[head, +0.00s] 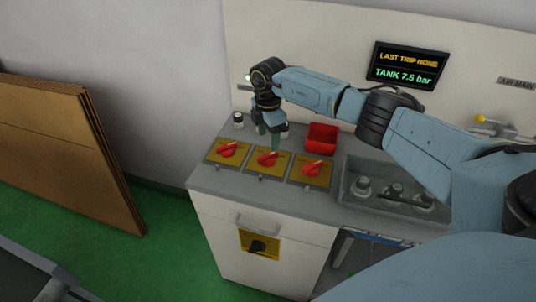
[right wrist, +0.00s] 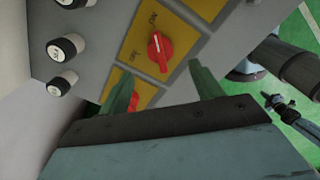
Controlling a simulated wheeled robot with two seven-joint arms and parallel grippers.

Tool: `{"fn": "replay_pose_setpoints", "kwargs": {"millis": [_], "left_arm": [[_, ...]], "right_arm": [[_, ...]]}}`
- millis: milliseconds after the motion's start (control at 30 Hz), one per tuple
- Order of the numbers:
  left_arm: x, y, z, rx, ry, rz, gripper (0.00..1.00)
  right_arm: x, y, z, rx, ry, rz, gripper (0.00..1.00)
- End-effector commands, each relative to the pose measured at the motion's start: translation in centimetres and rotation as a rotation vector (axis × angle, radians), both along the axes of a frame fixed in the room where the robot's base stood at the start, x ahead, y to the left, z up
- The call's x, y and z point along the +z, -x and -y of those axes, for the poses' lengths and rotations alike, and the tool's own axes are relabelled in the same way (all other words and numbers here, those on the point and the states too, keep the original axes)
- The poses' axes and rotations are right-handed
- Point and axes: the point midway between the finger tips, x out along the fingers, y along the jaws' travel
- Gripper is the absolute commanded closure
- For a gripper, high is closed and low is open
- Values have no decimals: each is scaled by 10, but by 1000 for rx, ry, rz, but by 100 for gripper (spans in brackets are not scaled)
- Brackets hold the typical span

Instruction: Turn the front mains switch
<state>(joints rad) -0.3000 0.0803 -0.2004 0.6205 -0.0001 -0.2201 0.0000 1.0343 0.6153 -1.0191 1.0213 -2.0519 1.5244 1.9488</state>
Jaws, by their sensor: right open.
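A black rotary switch (head: 258,246) sits on a yellow plate on the cabinet's front face, below a bar handle. Three red rotary switches on yellow plates line the worktop: left (head: 227,150), middle (head: 267,158) and right (head: 314,168). My right gripper (head: 268,134) points down at the back of the worktop, just behind the middle red switch. Its green fingers are apart and empty. In the right wrist view the middle red switch (right wrist: 160,46) shows beyond the open fingers (right wrist: 165,90), and another red switch is partly hidden by one finger. My left gripper is not clearly shown.
A red bin (head: 321,137) and small black knobs (head: 238,120) stand behind the switches. A grey tray (head: 350,194) with fittings is to their right. The cabinet handle (head: 258,226) juts out above the black switch. Brown boards (head: 65,140) lean at left; green floor lies between.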

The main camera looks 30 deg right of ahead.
Motion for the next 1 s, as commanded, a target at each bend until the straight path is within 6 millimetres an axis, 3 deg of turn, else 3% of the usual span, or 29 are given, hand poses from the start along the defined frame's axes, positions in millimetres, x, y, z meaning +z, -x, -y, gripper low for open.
{"fn": "replay_pose_setpoints", "kwargs": {"millis": [33, 200, 400, 800, 1000], "left_arm": [[-2, 0, 0, 0, 0, 0, 100], [-6, 0, 0, 0, 0, 0, 100], [-10, 0, 0, 0, 0, 0, 100], [-11, 0, 0, 0, 0, 0, 100], [-11, 0, 0, 0, 0, 0, 100]], "right_arm": [[-14, 1, -1, 0, -1, -5, 35], [-48, 1, -1, 1, -1, -3, 35], [-73, 0, -1, 2, -3, -1, 35], [-79, 0, -1, 3, -3, 1, 35], [-79, 0, -1, 3, -3, 1, 60]]}}
